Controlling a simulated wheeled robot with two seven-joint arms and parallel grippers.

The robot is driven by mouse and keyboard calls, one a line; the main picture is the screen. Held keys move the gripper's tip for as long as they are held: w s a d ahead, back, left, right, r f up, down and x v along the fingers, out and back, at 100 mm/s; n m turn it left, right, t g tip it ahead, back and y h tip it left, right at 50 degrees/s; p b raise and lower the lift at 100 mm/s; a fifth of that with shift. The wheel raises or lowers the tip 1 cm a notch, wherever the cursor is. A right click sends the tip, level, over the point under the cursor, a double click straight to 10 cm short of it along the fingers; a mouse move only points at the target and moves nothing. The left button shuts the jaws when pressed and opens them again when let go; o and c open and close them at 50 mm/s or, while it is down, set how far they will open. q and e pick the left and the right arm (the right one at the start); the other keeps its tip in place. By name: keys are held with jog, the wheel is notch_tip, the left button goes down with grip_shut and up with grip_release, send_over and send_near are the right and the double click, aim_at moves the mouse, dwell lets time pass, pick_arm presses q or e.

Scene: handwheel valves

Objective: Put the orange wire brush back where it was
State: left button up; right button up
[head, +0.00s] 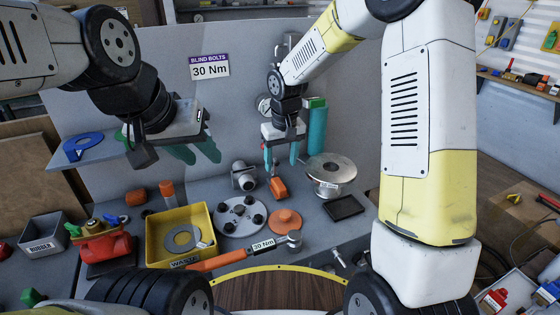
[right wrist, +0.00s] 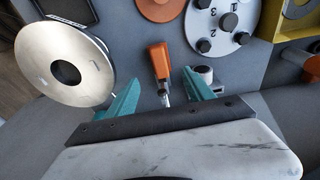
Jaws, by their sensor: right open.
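A short orange piece with a pale metal tip (head: 278,187) lies on the grey bench below my right gripper; it looks like the orange wire brush, but bristles cannot be made out. In the right wrist view the orange piece (right wrist: 160,62) shows between and beyond the fingertips. My right gripper (head: 281,157) is open and empty, pointing down above it, apart from it; its teal fingers also show in the right wrist view (right wrist: 162,84). My left gripper (head: 204,157) is open and empty, above the bench at the left near the grey panel.
A metal flanged spool (head: 332,168) stands right of the orange piece, with a teal cylinder (head: 317,128) behind. A bolted disc (head: 240,216), an orange disc (head: 285,223), an orange-handled wrench (head: 220,260) and a yellow bin (head: 157,240) crowd the front.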

jog(key=s+d+r+m+t, duration=0.3)
jog(key=s+d+r, duration=0.8)
jog(key=s+r, duration=0.45)
jog(key=s+d+r+t+y, duration=0.1)
jog(key=s+d+r, duration=0.1)
jog(key=s, duration=0.6)
jog(key=shift+d+m+t, duration=0.25)
jog(key=shift+m+t, duration=0.05)
jog(key=shift+m, duration=0.1)
